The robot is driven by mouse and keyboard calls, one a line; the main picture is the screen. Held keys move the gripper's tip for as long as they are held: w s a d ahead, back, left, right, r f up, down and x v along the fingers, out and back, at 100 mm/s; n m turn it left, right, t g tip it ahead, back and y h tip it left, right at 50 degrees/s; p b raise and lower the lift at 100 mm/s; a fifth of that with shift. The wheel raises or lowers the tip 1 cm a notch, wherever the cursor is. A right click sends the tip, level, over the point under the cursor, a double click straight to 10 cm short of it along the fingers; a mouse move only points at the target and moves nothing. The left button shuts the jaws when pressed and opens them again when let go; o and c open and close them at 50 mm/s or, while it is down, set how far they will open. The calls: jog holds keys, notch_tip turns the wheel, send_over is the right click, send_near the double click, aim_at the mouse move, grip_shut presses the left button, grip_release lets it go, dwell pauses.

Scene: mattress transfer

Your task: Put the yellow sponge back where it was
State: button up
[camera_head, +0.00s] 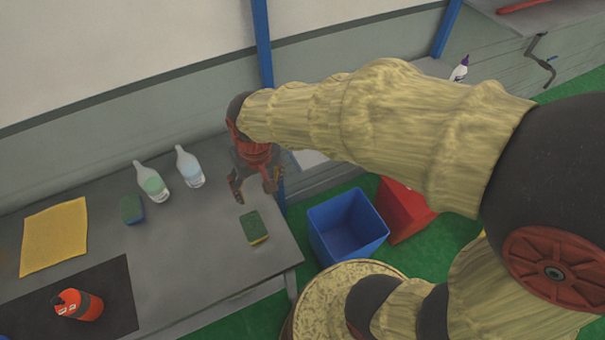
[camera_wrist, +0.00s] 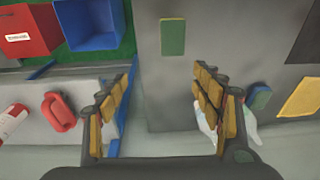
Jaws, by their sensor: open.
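A sponge with a green top and a yellow lower edge (camera_head: 254,227) lies flat near the table's right end. It also shows in the wrist view (camera_wrist: 172,37), ahead of the fingers and between their lines. My gripper (camera_head: 254,188) is open and empty above the table, behind the nearer sponge. Its spread fingers (camera_wrist: 160,88) touch nothing that I can see.
A yellow cloth (camera_head: 54,236) and an orange-red bottle on a black mat (camera_head: 115,290) are at left. A blue bin (camera_head: 347,228) and a red bin (camera_head: 404,212) stand right of the grey table (camera_head: 200,270).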

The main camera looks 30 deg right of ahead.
jog(key=s+d+r+t, duration=0.3)
jog(key=s+d+r, duration=0.4)
jog(key=s+r, duration=0.4)
notch_tip(320, 180, up, 2)
jog(key=shift+d+r+t, duration=0.15)
jog(key=shift+d+t, duration=0.25)
